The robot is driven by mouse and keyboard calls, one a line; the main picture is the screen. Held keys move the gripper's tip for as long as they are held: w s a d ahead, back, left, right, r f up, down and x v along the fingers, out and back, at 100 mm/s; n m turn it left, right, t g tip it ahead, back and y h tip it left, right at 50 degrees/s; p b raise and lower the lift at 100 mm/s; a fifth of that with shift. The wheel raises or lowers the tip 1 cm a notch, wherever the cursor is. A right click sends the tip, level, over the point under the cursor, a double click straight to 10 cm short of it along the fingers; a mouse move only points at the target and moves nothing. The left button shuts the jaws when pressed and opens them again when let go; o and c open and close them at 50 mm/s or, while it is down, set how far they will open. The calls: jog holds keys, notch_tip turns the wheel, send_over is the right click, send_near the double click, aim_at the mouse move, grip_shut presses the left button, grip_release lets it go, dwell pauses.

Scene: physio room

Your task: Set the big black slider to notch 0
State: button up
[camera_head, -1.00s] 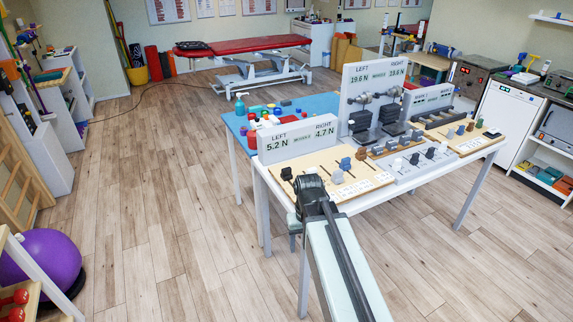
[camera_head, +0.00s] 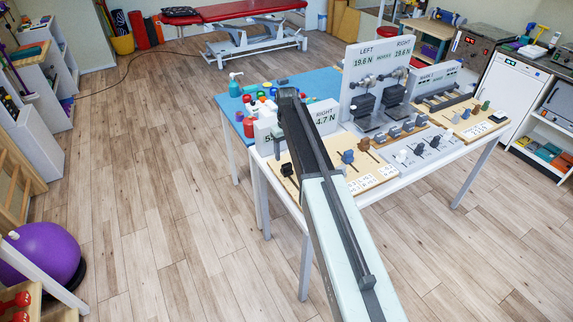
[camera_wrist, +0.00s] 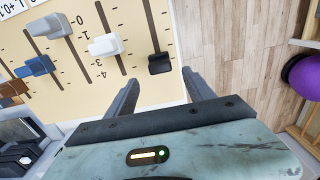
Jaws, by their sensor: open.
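The big black slider (camera_wrist: 160,64) shows in the wrist view as a dark block at the lower end of its slot in the beige board (camera_wrist: 180,83). In the head view the black slider (camera_head: 287,170) stands at the board's front left. My gripper (camera_wrist: 160,92) is open, its two fingers apart, with nothing between them. The slider lies just beyond the fingertips, roughly in line with the gap. Numbers up to 4 are printed beside the white slider's slot; the black slider's exact notch cannot be read.
A white slider (camera_wrist: 105,44), a grey one (camera_wrist: 48,25) and a blue one (camera_wrist: 36,66) stand beside the black slider. In the head view a blue mat (camera_head: 228,104) with small objects lies behind the board. Open floor lies left, with a purple ball (camera_head: 40,252).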

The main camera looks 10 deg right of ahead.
aim_at(287, 164)
notch_tip(287, 164, down, 6)
jog(key=b, duration=0.5)
jog(key=shift+f, duration=0.15)
jog(key=shift+s, duration=0.1)
grip_shut()
